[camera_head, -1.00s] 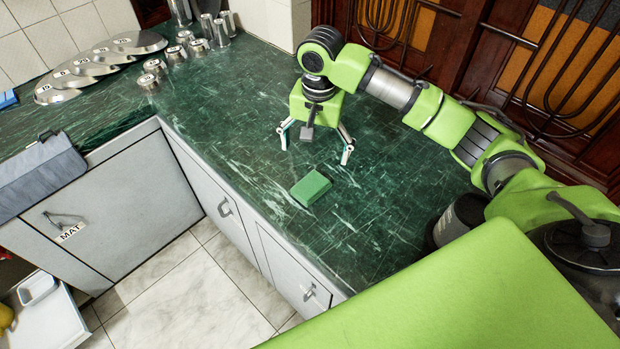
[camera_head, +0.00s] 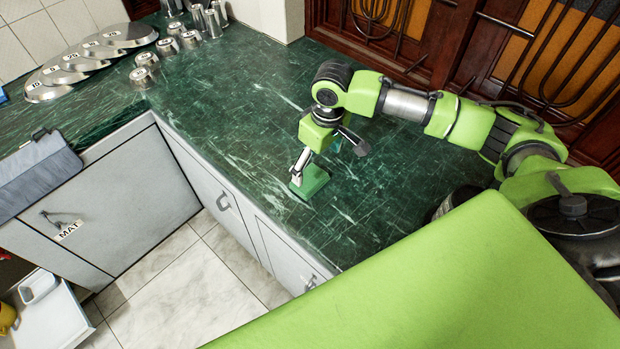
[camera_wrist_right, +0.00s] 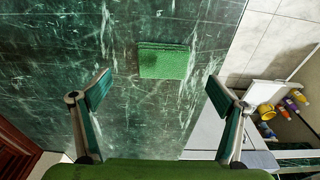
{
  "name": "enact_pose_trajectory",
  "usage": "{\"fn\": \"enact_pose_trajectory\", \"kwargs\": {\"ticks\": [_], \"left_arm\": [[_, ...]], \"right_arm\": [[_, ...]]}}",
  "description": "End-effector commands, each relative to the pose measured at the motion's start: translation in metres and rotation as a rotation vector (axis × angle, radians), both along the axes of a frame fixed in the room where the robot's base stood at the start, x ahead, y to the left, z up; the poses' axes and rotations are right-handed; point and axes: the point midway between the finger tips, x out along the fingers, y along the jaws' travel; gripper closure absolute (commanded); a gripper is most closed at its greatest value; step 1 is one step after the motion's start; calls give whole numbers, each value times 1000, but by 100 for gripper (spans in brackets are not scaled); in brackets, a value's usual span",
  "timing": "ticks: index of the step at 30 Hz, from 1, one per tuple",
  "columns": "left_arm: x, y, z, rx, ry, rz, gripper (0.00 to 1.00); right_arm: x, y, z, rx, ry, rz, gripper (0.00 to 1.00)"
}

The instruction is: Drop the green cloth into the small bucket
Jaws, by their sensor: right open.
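The green cloth (camera_head: 313,182) is a folded block lying flat on the dark green marble counter, near its front edge. My right gripper (camera_head: 312,166) is over it in the head view, with one finger just in front of the cloth. In the right wrist view the cloth (camera_wrist_right: 163,61) lies beyond and between the open fingertips of the right gripper (camera_wrist_right: 160,92), and nothing is held. My left gripper is not in view.
Metal cups (camera_head: 190,40) and numbered discs (camera_head: 80,68) stand at the far left of the counter (camera_head: 220,110). An open white drawer (camera_head: 50,318) is at lower left. Several bottles (camera_wrist_right: 290,105) show in the right wrist view. The counter around the cloth is clear.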

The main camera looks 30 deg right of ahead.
Motion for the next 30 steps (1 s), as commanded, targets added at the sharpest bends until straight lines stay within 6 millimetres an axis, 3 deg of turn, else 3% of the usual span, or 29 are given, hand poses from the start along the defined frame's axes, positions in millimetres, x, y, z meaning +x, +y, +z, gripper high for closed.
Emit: {"fn": "enact_pose_trajectory", "kwargs": {"ticks": [3, 11, 18, 27, 28, 30], "left_arm": [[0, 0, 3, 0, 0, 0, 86], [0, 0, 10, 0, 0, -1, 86], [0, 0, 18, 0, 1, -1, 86], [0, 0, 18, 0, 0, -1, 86], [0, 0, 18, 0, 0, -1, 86], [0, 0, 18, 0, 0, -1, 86]], "right_arm": [[2, 1, -16, 1, 1, -1, 11], [7, 5, -34, 1, 2, -2, 11], [15, 10, -67, 0, 1, -2, 11], [16, 10, -75, 0, -1, -1, 11], [15, 10, -75, 0, -1, -1, 14], [15, 10, -75, 0, -1, -1, 32]]}}
